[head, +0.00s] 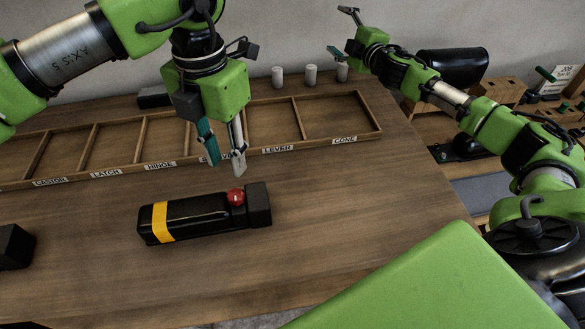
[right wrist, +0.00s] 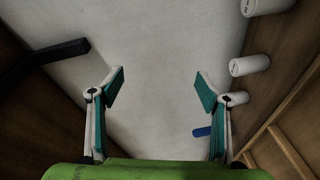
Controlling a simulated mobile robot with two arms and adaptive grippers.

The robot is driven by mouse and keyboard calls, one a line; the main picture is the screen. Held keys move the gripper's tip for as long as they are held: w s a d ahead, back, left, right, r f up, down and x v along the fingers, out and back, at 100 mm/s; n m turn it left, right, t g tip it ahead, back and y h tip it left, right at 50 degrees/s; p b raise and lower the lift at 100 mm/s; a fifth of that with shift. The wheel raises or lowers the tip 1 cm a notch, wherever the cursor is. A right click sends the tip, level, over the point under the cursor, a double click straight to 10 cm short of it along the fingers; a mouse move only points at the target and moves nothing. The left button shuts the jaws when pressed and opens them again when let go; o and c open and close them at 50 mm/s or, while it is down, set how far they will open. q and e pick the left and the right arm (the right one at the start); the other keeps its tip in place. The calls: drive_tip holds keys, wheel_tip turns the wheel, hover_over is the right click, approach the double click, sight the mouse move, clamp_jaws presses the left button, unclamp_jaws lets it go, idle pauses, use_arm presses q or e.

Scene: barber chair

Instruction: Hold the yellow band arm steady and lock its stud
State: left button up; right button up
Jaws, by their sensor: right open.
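The yellow band arm (head: 200,214) is a black bar lying on the wooden table, with a yellow band near its left end. Its red stud (head: 236,196) sticks up near the right end, beside a thicker black end block. My left gripper (head: 226,164) points down just above and behind the stud in the head view, with its fingers apart and nothing between them. My right gripper (head: 343,32) is raised at the far back right, away from the arm. In the right wrist view its fingers (right wrist: 160,76) are wide apart and empty.
A wooden tray (head: 365,134) with labelled compartments runs along the table's back. Several pale cylinders (head: 310,75) stand behind it. A black block (head: 14,246) sits at the left edge. A green panel (head: 430,285) fills the front right. The table between is clear.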

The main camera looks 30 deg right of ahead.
drive_tip(key=s+a+n+g+y, duration=0.1)
drive_tip(key=s+a+n+y, duration=0.3)
drive_tip(key=a+n+y, duration=0.6)
drive_tip(key=s+a+n+g+y, duration=0.1)
drive_tip(key=s+a+n+y, duration=0.45)
drive_tip(key=a, duration=0.85)
drive_tip(key=s+a+f+n+g+y, duration=0.1)
drive_tip(key=s+a+f+n+g, duration=0.2)
drive_tip(key=s+n, duration=0.4)
drive_tip(key=s+a+f+n+g+y, duration=0.2)
drive_tip(key=s+f+n+g, duration=0.15)
drive_tip(key=s+n, duration=0.4)
drive_tip(key=s+a+f+n+g+y, duration=0.1)
drive_tip(key=s+a+f+n+g, duration=0.2)
drive_tip(key=s+n, duration=0.45)
approach(257, 202)
drive_tip(key=shift+w+a+f+m+g, duration=0.25)
drive_tip(key=shift+w+a+f+m, duration=0.1)
drive_tip(key=shift+w+a+f, duration=0.7)
drive_tip(key=x, duration=0.7)
drive_tip(key=shift+w+a+r, duration=0.1)
drive_tip(key=shift+w+a, duration=0.05)
drive_tip(key=shift+w, duration=0.05)
